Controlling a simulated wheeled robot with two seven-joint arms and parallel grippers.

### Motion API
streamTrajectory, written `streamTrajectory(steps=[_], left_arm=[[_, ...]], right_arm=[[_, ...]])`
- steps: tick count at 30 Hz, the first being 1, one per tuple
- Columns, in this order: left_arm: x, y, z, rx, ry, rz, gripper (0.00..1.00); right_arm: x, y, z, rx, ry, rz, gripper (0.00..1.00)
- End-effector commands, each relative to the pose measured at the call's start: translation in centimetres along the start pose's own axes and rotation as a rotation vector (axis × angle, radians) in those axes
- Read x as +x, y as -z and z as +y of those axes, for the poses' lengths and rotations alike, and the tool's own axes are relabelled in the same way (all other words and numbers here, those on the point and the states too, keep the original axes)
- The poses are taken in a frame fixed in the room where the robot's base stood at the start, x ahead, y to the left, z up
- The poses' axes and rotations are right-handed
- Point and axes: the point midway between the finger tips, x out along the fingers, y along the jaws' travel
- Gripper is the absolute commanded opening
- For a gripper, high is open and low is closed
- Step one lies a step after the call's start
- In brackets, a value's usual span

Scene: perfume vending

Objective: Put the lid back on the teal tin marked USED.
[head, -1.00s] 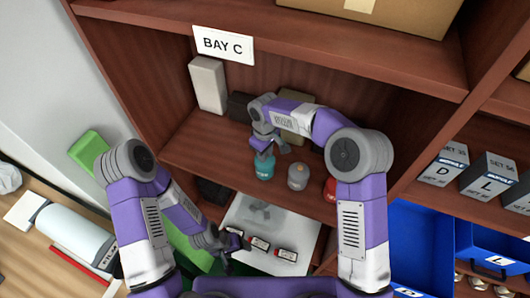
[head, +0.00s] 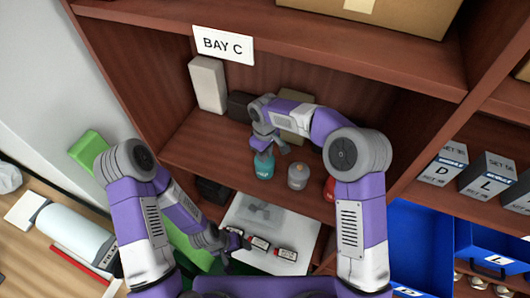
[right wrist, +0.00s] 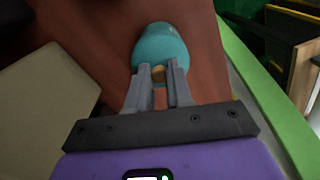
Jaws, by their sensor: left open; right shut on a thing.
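The teal tin (head: 263,168) stands on the shelf under the BAY C sign, with white lettering on its front. My right gripper (head: 270,145) is right above it, reaching down from the right. In the right wrist view, its fingers (right wrist: 158,82) are shut on a small tan knob (right wrist: 158,74) at the near end of a rounded teal shape (right wrist: 160,45). I take the knob to be the lid's; whether the lid touches the tin's rim cannot be told. My left gripper (head: 228,242) is open and low, by the left end of the white tray.
A grey tin (head: 298,176) and a red tin (head: 329,188) stand right of the teal one. A white box (head: 208,84) and dark box (head: 241,106) are behind. The white tray (head: 300,232) below holds several small labelled boxes. Blue bins (head: 422,235) are at right.

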Motion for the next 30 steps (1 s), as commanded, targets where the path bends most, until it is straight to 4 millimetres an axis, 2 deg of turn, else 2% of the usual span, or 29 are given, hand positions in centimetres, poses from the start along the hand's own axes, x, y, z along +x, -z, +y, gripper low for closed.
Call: streamTrajectory(steps=[7,8,13,19,24,30], left_arm=[[0.02,0.00,-0.01,0.000,0.000,0.000,0.73],[0.02,0.00,-0.01,0.000,0.000,0.000,0.73],[0.02,0.00,-0.01,0.000,0.000,0.000,0.73],[0.02,0.00,-0.01,0.000,0.000,0.000,0.73],[0.02,0.00,-0.01,0.000,0.000,0.000,0.73],[0.02,0.00,-0.01,0.000,0.000,0.000,0.73]], right_arm=[[0.03,0.00,-0.01,0.000,0.000,0.000,0.00],[0.03,0.00,0.00,0.000,0.000,0.000,0.25],[0.03,-0.01,0.00,0.000,0.000,0.000,0.50],[0.03,-0.01,0.00,0.001,0.000,0.000,0.50],[0.03,-0.01,0.00,0.001,0.001,0.000,0.76],[0.03,-0.01,0.00,0.001,0.001,0.000,0.76]])
